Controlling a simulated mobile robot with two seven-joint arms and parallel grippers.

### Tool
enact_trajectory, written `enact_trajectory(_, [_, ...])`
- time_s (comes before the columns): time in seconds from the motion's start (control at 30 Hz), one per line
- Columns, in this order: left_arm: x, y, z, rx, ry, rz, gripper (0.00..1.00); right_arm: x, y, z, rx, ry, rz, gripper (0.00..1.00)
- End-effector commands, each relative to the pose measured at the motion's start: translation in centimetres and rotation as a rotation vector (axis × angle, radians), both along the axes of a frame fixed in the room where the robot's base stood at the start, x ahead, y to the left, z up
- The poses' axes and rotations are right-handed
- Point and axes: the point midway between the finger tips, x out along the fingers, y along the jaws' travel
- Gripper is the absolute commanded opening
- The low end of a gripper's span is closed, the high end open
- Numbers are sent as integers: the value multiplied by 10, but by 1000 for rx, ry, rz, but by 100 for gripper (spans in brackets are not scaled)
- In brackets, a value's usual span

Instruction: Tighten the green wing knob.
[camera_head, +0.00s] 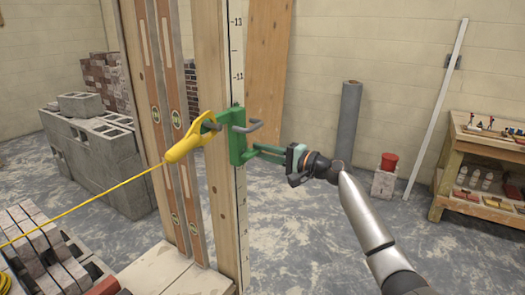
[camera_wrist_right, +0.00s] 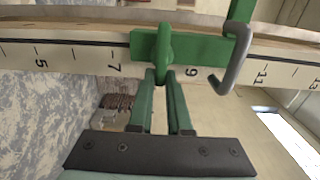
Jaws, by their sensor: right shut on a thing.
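A green bracket (camera_head: 237,140) with a grey hook (camera_head: 247,127) is fitted on the upright wooden pole with a number scale (camera_head: 240,200). In the right wrist view, the green wing knob (camera_wrist_right: 164,45) stands out from the bracket (camera_wrist_right: 195,46) as a rounded upright piece. My right gripper (camera_head: 257,152) reaches the bracket from the right, and its green fingers (camera_wrist_right: 161,78) are shut on the lower part of the knob. The fingers hide part of the knob, and in the head view I cannot make it out clearly. My left gripper is not in view.
A yellow line holder (camera_head: 185,142) hangs at the bracket's left, its taut yellow line (camera_head: 85,208) running down left. Two wooden levels (camera_head: 165,110) stand beside the pole. Grey blocks (camera_head: 95,150) are stacked behind.

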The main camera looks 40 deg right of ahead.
Motion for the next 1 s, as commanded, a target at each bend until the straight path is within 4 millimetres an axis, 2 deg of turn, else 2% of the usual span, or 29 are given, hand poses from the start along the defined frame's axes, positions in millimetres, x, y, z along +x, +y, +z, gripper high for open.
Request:
enact_trajectory(0.2, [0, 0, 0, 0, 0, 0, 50, 0, 1, 3, 5, -4, 2, 0])
enact_trajectory(0.23, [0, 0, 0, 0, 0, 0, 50, 0, 1, 3, 5, -4, 2, 17])
enact_trajectory(0.5, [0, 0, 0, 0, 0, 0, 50, 0, 1, 1, 2, -2, 1, 46])
enact_trajectory(0.8, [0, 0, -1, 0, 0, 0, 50, -3, -1, 0, 0, -1, 0, 46])
enact_trajectory(1.0, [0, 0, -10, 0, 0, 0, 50, -26, -10, -3, -6, 1, 0, 46])
